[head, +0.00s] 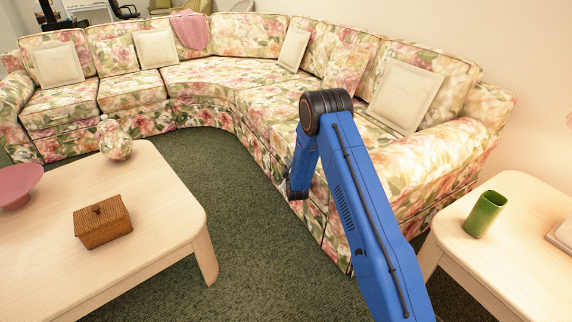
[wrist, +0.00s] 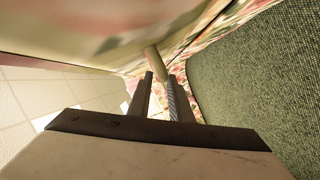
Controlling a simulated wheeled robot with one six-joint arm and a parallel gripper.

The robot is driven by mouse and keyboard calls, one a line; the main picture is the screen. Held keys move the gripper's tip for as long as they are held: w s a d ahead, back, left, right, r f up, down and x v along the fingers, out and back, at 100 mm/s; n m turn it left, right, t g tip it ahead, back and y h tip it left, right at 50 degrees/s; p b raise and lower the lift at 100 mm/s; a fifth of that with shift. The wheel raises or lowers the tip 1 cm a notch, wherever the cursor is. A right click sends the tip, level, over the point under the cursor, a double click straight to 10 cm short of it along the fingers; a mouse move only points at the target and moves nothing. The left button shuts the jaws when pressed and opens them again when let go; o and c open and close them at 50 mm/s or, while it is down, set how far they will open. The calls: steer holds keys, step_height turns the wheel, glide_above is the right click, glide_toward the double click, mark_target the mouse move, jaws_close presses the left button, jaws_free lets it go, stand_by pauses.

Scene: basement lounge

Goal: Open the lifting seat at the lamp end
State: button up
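The floral sectional sofa (head: 265,100) runs along the walls, and its right end stands beside the side table. The seat cushion at that end (head: 395,165) lies flat, with a cream pillow (head: 405,97) against its back. My arm hides part of the seat's front. In the head view my wrist is low by the sofa front, and my fingers are hidden. In the wrist view my gripper (wrist: 160,76) has its fingers apart. A small olive bar (wrist: 155,62), perhaps a pull or handle, reaches between the fingertips beside the floral fabric. I see no clear grip on it.
A side table (head: 465,255) with a green cup (head: 485,214) stands at right. Green carpet (head: 250,240) is clear between them.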

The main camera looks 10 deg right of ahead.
steer(key=shift+x, duration=1.65)
jaws_close()
steer(key=shift+r, duration=0.1)
